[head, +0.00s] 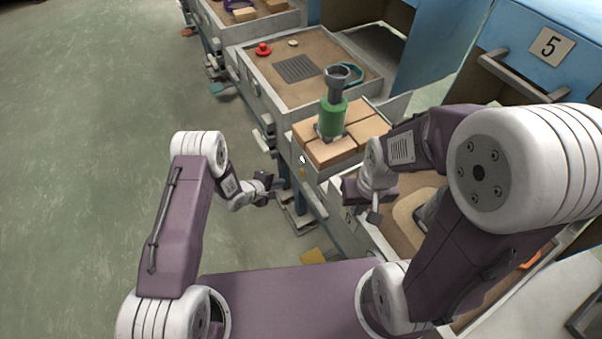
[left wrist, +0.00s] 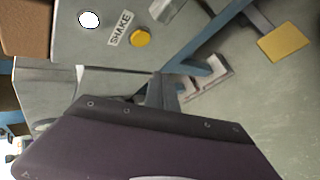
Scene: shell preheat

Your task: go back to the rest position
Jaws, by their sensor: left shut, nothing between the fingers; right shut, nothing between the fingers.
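My left gripper (head: 268,188) is in the head view, left of the row of workbenches and over the floor. Its fingers are shut and empty. In the left wrist view its dark fingers (left wrist: 162,92) stick up past the purple housing, in front of a grey panel. My right gripper (head: 374,212) hangs over the front edge of the nearer bench, shut and empty. It is below and right of the bricks and touches nothing that I can make out. Both arms are bent at the elbow.
A green cylinder (head: 332,118) with a grey top stands upright on tan bricks (head: 330,152). Behind is a tray bench with a red knob (head: 263,49). A yellow button (left wrist: 141,37) sits beside a SHAKE label. The left floor is clear.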

